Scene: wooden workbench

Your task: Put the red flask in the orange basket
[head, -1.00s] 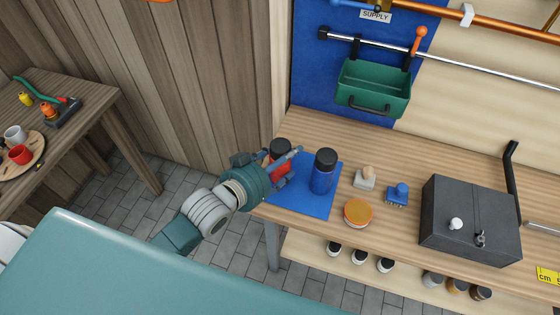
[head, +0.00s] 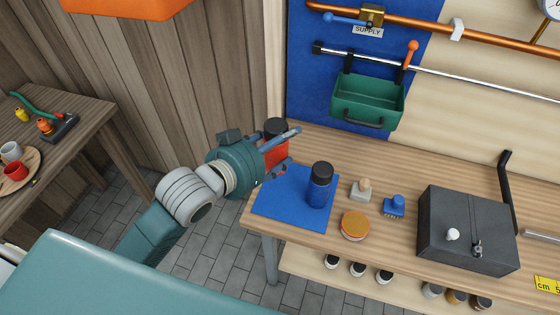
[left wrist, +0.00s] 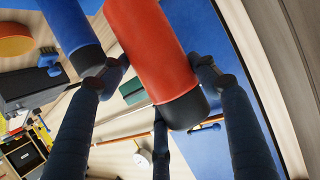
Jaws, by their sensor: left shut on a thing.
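The red flask (head: 274,157) with a black cap is upright, held above the back left corner of the blue mat (head: 275,204). My left gripper (head: 277,150) is shut around its body, partly hiding it. In the left wrist view the red flask (left wrist: 150,52) lies between the fingers of my left gripper (left wrist: 160,78), its black cap pointing down in the picture. The orange basket (head: 128,7) shows only in part, at the top left of the head view. My right gripper is not in view.
A blue flask (head: 319,186) stands on the mat, right of the gripper. A green bin (head: 367,103) hangs on a rail. A side table (head: 60,150) is at left.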

